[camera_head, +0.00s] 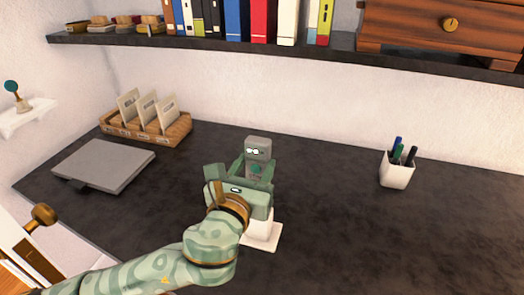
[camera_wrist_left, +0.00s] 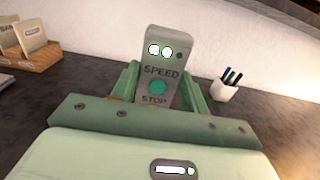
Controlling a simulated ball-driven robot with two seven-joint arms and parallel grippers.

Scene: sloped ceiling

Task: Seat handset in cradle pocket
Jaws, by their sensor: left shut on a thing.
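The handset (camera_head: 257,147) is a grey upright block with two white lights, a green round button and the words SPEED and STOP, which read clearly in the left wrist view (camera_wrist_left: 168,58). My left gripper (camera_head: 254,172) is shut on it, with one green finger on each side; the fingers also show in the left wrist view (camera_wrist_left: 160,98). The white cradle (camera_head: 263,228) stands on a pale base plate on the desk, partly behind and below my gripper. The handset's lower end and the pocket are hidden, so I cannot tell whether they touch. My right gripper is out of view.
The dark desk (camera_head: 325,220) is clear to the right of the cradle. A white pen cup (camera_head: 397,170) stands further right. A grey closed laptop-like slab (camera_head: 104,165) and a wooden card tray (camera_head: 150,131) lie to the left. A shelf (camera_head: 200,41) with books runs above.

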